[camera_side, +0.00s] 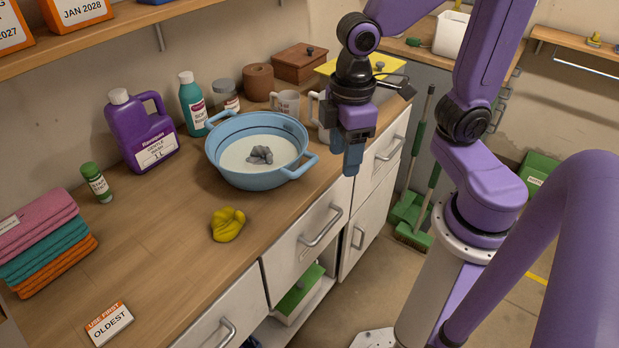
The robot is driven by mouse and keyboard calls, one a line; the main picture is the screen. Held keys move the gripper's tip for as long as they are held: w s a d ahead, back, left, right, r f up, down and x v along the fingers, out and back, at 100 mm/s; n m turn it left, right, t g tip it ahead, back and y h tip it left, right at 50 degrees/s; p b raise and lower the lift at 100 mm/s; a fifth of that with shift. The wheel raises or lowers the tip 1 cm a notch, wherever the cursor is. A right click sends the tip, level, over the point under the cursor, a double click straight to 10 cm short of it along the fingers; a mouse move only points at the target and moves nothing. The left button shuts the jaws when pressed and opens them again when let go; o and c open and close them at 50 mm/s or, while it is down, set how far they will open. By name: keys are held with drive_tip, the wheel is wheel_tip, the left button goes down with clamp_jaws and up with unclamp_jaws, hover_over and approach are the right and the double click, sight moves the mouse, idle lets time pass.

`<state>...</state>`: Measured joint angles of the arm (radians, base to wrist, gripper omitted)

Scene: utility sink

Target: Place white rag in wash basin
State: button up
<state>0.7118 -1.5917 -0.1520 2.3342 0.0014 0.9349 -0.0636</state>
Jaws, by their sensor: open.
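The blue wash basin (232,171) with two side handles stands on the wooden counter, holding pale whitish liquid. A crumpled grey cloth-like lump (260,156) lies in the liquid near its middle; I cannot tell if it is the white rag. A crumpled yellow cloth (228,224) lies on the counter in front of the basin. No clearly white rag shows on the counter. My gripper (353,160) points down to the right of the basin, near the counter's front edge, apart from the basin. It is open, with nothing visible in it.
A purple jug (141,132), teal bottle (192,105) and green-capped bottle (97,183) stand behind and left of the basin. Mugs (286,103) stand behind it at right. Folded towels (45,238) and a card (109,324) lie left. The front-left counter is mostly clear.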

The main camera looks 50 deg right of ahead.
drive_tip(key=s+d+f+n, duration=0.1)
drive_tip(key=s+d, duration=0.2)
drive_tip(key=s, duration=0.5)
drive_tip(key=shift+n, duration=0.4)
idle(0.7)
